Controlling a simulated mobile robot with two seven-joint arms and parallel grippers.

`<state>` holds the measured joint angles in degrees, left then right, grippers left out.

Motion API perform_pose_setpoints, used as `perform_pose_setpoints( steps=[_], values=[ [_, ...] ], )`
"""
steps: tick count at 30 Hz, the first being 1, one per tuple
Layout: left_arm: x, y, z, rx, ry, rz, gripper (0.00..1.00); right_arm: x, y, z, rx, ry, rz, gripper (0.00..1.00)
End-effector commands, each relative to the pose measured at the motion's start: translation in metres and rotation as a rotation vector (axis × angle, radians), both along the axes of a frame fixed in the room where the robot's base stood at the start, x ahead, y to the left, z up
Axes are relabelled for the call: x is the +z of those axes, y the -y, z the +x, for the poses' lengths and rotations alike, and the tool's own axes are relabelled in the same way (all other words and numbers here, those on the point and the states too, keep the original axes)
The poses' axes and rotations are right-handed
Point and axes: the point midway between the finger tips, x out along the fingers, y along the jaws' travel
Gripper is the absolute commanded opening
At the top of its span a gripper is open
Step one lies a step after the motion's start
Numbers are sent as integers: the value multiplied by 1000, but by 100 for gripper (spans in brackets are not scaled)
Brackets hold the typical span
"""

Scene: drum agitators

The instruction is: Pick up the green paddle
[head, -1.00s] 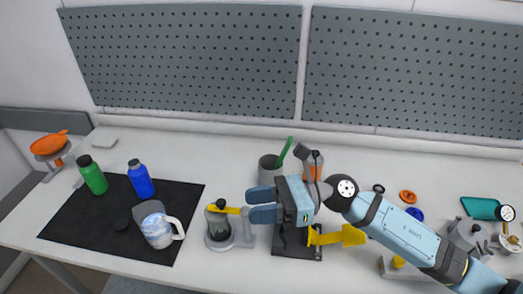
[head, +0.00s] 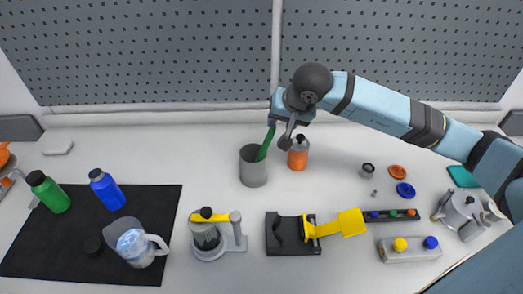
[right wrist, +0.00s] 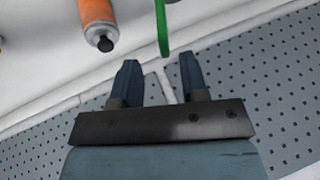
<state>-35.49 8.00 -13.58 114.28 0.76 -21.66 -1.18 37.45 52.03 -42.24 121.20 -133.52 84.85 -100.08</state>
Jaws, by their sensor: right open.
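The green paddle (head: 265,145) stands tilted in a grey cup (head: 253,168), its upper end leaning right. My right gripper (head: 275,121) is at the paddle's upper end in the head view and partly hides it. In the right wrist view the green paddle (right wrist: 162,28) lines up with the gap between the open fingers of my right gripper (right wrist: 159,62), just beyond their tips. The paddle is not held. My left gripper is not in view.
An orange bottle (head: 298,155) stands just right of the cup. Blue (head: 106,190) and green (head: 48,193) bottles stand left on a black mat (head: 60,265).

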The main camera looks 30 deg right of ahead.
Motion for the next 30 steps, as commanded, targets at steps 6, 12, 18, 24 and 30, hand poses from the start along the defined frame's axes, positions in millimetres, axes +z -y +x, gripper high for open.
perform_pose_setpoints(
  steps=[6,12,18,24,30],
  values=[
    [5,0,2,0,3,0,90,-16,-2,8,0,-2,1,40],
    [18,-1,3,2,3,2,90,-36,-9,21,0,-5,5,40],
    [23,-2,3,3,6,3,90,-57,-10,32,0,-2,4,40],
    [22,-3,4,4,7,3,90,-60,-10,33,0,0,2,40],
    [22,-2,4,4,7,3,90,-60,-10,33,0,0,2,8]
  ],
)
